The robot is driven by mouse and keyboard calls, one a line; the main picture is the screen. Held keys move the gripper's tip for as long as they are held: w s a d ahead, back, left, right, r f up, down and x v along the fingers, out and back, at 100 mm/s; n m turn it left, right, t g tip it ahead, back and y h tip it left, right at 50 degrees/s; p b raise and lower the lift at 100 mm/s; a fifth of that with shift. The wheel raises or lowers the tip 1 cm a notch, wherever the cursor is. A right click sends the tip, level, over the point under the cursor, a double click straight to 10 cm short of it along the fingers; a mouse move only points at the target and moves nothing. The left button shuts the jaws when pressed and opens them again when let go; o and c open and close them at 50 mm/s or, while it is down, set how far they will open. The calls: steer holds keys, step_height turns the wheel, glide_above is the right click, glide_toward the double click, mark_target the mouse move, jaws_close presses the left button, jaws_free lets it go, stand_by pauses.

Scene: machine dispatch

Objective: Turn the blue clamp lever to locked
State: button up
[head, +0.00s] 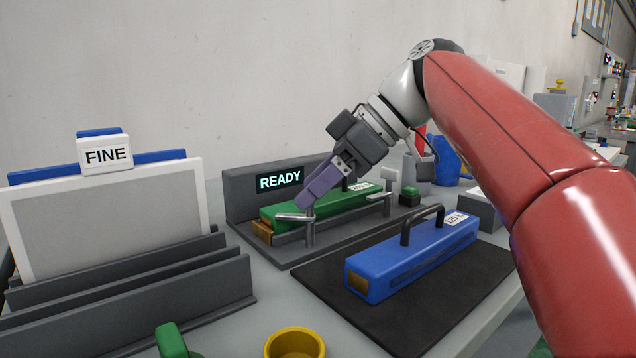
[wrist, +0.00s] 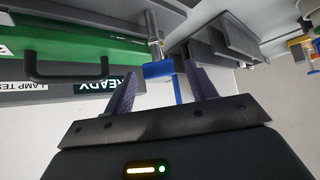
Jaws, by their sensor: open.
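The clamp fixture (head: 240,205) with a lit READY display holds a green cartridge (head: 275,212), which also shows in the wrist view (wrist: 75,42). A metal clamp post (head: 308,228) stands at the fixture's near left end with a bar across its top. In the wrist view a blue piece, apparently the clamp lever's grip (wrist: 158,70), lies at the end of the post (wrist: 153,30). My gripper (head: 307,203) is over this post, its purple fingers open on either side of the blue piece in the wrist view. Contact cannot be told. The head view hides the blue grip behind the fingers.
A blue cartridge (head: 410,260) with a black handle lies on a dark mat (head: 345,315) in front. A rack (head: 130,300) with a FINE-labelled panel (head: 110,220) stands left. A yellow cup (head: 294,343) is at the front edge. A second post (head: 386,205) stands right.

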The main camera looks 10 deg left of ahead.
steer(key=c, duration=1)
steer(key=m+t, duration=0.1)
steer(key=m+t+b, duration=0.1)
steer(key=m, duration=0.1)
steer(key=m+t+b, duration=0.1)
steer(key=shift+s, duration=0.3)
steer(key=shift+s+a+m+t+h, duration=0.1)
steer(key=shift+m+t+h, duration=0.45)
steer(key=shift+m+t, duration=0.55)
steer(key=shift+s+a+m+t+h, duration=0.1)
steer(key=shift+m+t+h, duration=0.55)
steer(key=shift+m, duration=0.75)
steer(key=shift+w+d, duration=0.1)
steer(key=o, duration=1)
